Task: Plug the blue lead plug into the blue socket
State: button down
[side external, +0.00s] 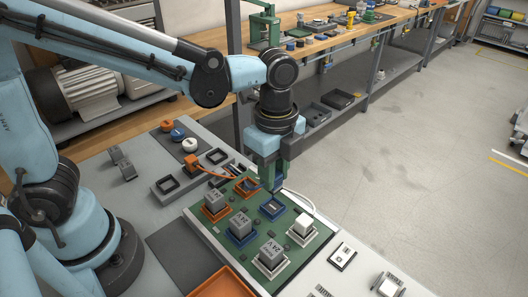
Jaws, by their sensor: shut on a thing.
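My gripper (273,184) points straight down over the green board (213,234), with its dark green fingers shut on the blue lead plug. The plug itself is almost entirely hidden by the fingers. The blue socket (271,208) is a blue square frame on the board, just below and in front of the fingertips. It looks empty. A gap seems to show between fingertips and socket, but the exact height and alignment cannot be told from this angle.
Grey 24V blocks stand in an orange frame (214,215), another blue frame (239,243) and a white frame (271,269). A white plug (303,224) with a white lead sits right of the socket. An orange plug (193,163) trails its lead towards the board.

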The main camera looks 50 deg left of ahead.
jog(key=shift+f, duration=0.15)
jog(key=shift+f, duration=1.75)
jog(key=shift+f, duration=1.05)
dwell(0.6)
jog(key=c, duration=0.5)
grip_release()
jog(key=shift+r, duration=3.55)
